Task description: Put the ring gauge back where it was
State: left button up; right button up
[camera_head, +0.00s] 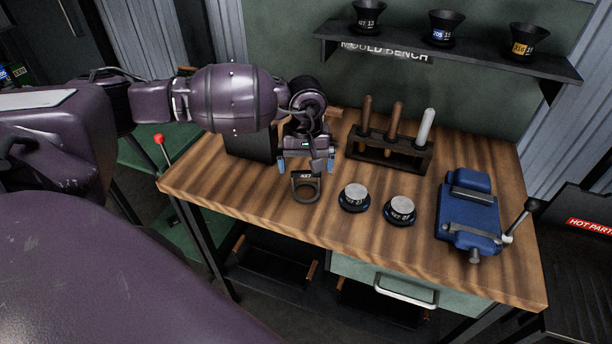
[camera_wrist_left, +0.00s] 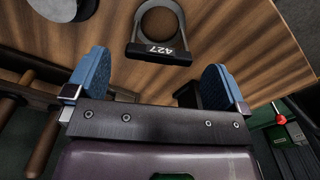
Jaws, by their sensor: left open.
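The ring gauge (camera_head: 306,191) is a dark ring with a tab labelled 427. It lies on the wooden bench (camera_head: 270,205) near its front edge, left of two round pieces. It also shows in the left wrist view (camera_wrist_left: 158,47), label towards me. My left gripper (camera_head: 306,165) is just behind the ring gauge in the head view, its blue fingertips spread wide with nothing between them. In the left wrist view my left gripper (camera_wrist_left: 158,82) is open, and the ring gauge lies beyond the fingertips, apart from them. My right gripper is not in view.
Two round metal-topped pieces (camera_head: 354,197) (camera_head: 400,210) stand to the right. A rack with several handled tools (camera_head: 390,155) is behind them. A blue vise (camera_head: 470,215) sits at the right. A dark block (camera_head: 250,145) stands behind my left arm. A shelf (camera_head: 445,58) holds dark cups.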

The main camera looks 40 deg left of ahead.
aim_at(306, 172)
pick_arm(q)
notch_tip(306, 172, up, 7)
jog(key=shift+f, duration=0.1)
dwell(0.5)
